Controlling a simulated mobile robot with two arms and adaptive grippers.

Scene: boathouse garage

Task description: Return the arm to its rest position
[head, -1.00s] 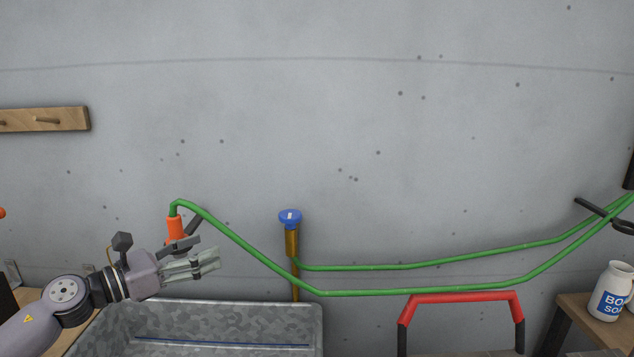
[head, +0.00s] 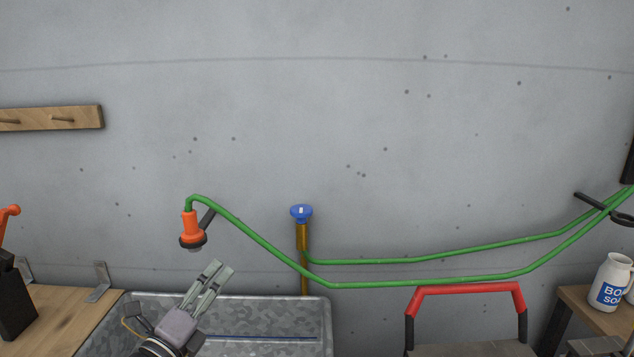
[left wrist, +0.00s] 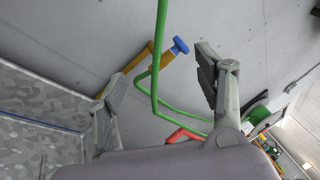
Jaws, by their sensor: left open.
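My left gripper (head: 212,276) is low in the head view, in front of the galvanized trough (head: 265,314), with its fingers pointing up and to the right. It is open and empty; in the left wrist view its fingers (left wrist: 160,92) stand wide apart with nothing between their tips. The orange spray nozzle (head: 191,229) is above and left of the fingertips, apart from them, on the end of the green hose (head: 420,283). My right gripper does not show.
A brass tap with a blue knob (head: 301,212) stands behind the trough. A red-handled frame (head: 465,290) is to its right. A white soap bottle (head: 611,283) stands on a wooden stand at the far right. A wooden bench (head: 65,310) is at the left.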

